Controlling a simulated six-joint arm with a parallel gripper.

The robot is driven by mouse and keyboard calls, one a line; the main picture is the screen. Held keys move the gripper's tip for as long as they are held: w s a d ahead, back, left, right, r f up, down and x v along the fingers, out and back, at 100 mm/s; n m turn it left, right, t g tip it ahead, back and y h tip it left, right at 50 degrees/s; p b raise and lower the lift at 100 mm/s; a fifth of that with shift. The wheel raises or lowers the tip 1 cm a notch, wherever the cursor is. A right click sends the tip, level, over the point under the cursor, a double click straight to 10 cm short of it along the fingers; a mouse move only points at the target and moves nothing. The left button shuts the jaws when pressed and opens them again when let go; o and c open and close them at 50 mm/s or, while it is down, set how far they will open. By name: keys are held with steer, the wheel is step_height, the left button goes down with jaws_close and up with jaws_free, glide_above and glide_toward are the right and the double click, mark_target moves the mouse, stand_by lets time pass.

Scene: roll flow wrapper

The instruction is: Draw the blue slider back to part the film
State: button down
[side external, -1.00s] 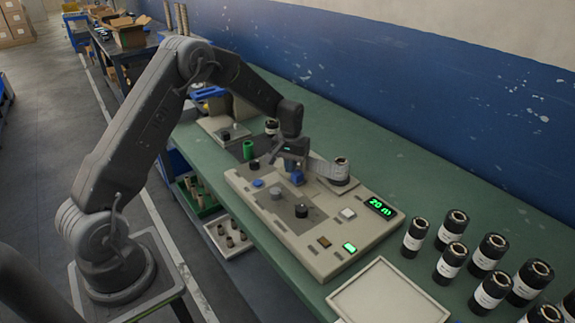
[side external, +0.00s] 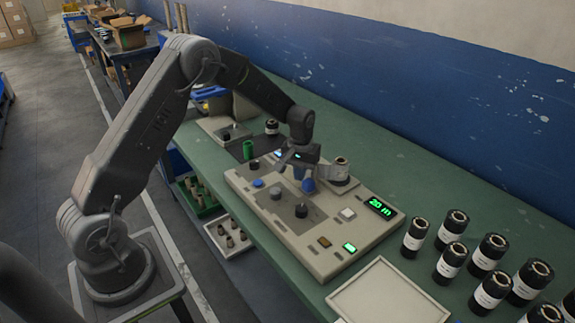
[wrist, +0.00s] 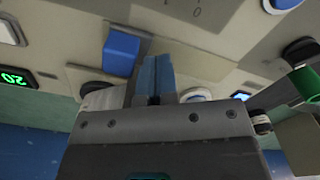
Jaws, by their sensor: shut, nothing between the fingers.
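The blue slider (side external: 308,185) stands on the beige machine panel (side external: 330,262). It is a blue block (wrist: 121,52) in the wrist view. My gripper (side external: 299,173) is low over the panel, right beside the slider. In the wrist view its blue-grey fingers (wrist: 156,78) are together, empty, just right of the block; I cannot tell whether they touch it. The film roll (side external: 341,168) stands on the panel behind the slider. The film strip is not clearly visible now, with my gripper in front of that area.
The panel carries a black knob (side external: 301,210), a blue button (side external: 258,183) and a green display (side external: 380,207). A green cylinder (side external: 248,150) stands at the back left.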

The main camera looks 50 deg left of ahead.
steer(key=shift+a+r, duration=0.1)
steer(key=shift+a, duration=0.4)
step_height(320, 180, up, 8)
stand_by(0.6)
steer(key=s+d+r+m+t, duration=0.1)
steer(key=s+d+r+m, duration=0.1)
steer(key=s+d+r, duration=0.35)
steer(key=s+d+r+m+t, duration=0.1)
steer(key=s+d+r+t, duration=0.15)
steer(key=s+r, duration=0.6)
steer(key=s+d+m+t, duration=0.1)
steer(key=s+d, duration=0.1)
steer(key=s, duration=0.5)
steer(key=s+d+r+m+t, duration=0.1)
steer(key=s+d+m, duration=0.1)
steer(key=s, duration=0.6)
steer(key=shift+d+r, duration=0.3)
steer(key=c, duration=1.8)
jaws_free()
